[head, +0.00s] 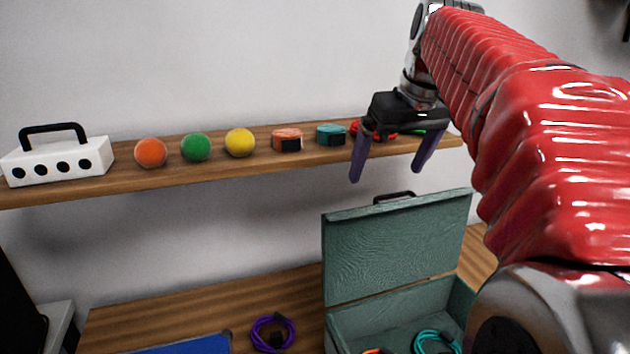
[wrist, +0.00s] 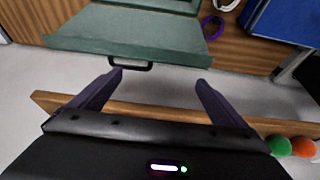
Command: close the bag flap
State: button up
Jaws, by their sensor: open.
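The bag is a green case (head: 385,310) on the wooden table, standing open. Its flap (head: 395,245) is raised, roughly upright, with a black handle (head: 395,197) on its top edge. A teal cable (head: 435,342) lies inside, and a bit of something orange shows at the lower picture edge. My gripper (head: 388,176) is open and empty, above the flap's top edge near the handle. In the wrist view the flap (wrist: 125,30) and handle (wrist: 130,66) lie beyond my spread fingers (wrist: 158,80), with no visible contact. My arm hides the case's right side.
A wooden shelf (head: 220,166) runs along the wall behind, bearing a white box (head: 57,160), several balls and coloured items. My gripper is close to its right part. A purple cable (head: 272,332) and a blue object (head: 185,345) lie left of the case.

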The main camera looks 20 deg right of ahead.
aim_at(395, 195)
jog(key=w+d+r, duration=0.1)
jog(key=d+r, duration=0.2)
jog(key=d, duration=0.4)
jog(key=shift+d, duration=0.3)
jog(key=shift+w, duration=0.15)
jog(key=x, duration=1.3)
jog(key=shift+f, duration=0.35)
jog(key=shift+c, duration=0.4)
jog(key=c, duration=1.2)
jog(key=shift+a+r, duration=0.1)
